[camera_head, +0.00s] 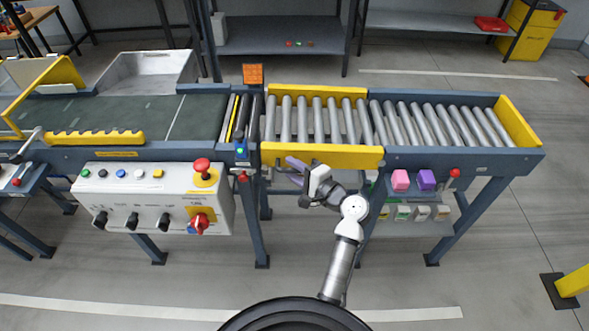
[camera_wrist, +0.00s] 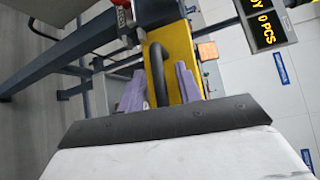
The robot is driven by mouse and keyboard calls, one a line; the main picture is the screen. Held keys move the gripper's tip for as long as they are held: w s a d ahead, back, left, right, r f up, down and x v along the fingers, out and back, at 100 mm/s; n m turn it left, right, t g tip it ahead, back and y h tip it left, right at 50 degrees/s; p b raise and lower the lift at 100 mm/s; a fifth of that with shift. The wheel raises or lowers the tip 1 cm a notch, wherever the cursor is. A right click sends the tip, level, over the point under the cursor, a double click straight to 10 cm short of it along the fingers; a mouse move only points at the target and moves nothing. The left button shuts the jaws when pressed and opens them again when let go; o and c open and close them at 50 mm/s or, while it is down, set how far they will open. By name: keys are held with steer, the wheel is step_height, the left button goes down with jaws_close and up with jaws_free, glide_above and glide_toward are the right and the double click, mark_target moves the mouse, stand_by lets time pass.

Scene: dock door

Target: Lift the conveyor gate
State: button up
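The conveyor gate is the middle roller section with yellow side panels (camera_head: 335,157), lying level between the belt and the right rollers. Its near yellow panel also shows in the wrist view (camera_wrist: 180,45). A black bar handle (camera_wrist: 158,72) stands out from that panel. My gripper (camera_head: 294,166) is at the left end of the near panel. In the wrist view my gripper (camera_wrist: 160,90) has its purple fingers apart, one on each side of the handle. A gap shows between the handle and the fingers.
A control box (camera_head: 155,197) with buttons and a red switch hangs left of my arm. The right roller section (camera_head: 440,122) is empty.

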jaws_close()
